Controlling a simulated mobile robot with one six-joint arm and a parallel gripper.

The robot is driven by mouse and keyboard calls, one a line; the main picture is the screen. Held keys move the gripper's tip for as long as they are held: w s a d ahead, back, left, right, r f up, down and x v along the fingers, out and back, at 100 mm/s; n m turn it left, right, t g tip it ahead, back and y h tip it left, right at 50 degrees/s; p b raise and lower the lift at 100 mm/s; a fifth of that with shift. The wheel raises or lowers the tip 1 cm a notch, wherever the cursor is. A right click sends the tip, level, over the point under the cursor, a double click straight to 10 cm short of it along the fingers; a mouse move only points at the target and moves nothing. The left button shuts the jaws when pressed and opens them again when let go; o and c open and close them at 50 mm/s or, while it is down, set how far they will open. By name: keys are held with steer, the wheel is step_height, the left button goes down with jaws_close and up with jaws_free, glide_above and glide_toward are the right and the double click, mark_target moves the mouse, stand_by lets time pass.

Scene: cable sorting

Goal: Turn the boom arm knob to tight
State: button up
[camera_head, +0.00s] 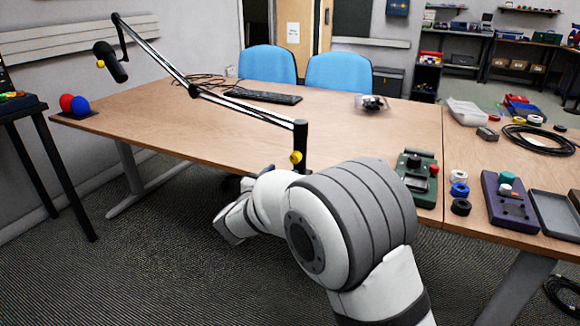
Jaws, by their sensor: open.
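The boom arm (166,68) rises from a black post (301,140) at the table's front edge and slants up to the left. A yellow knob (296,157) sits low on the post, on the side facing me. Any tight or loose marking is too small to read. A black microphone-like head (112,63) hangs at the far end, with a small yellow part (100,64) on it. My white and grey arm reaches forward and left, below and in front of the post. My gripper's fingers cannot be made out.
The wooden table (200,130) holds a keyboard (263,95) and red and blue balls (74,104). A green device (424,193), rings, a purple device (508,202) and black cable (538,139) lie to the right. Two blue chairs (268,63) stand behind. The table's middle is mostly clear.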

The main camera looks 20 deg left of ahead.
mark_target(294, 160)
steer(key=w, duration=0.2)
steer(key=w+b, duration=0.1)
steer(key=w, duration=0.4)
steer(key=shift+w+d+b, duration=0.3)
steer(key=shift+w, duration=0.1)
steer(key=c, duration=1)
steer(key=shift+o, duration=0.2)
steer(key=m+b, duration=0.1)
steer(key=m, duration=0.3)
steer(key=o, duration=1)
steer(key=shift+c, duration=0.2)
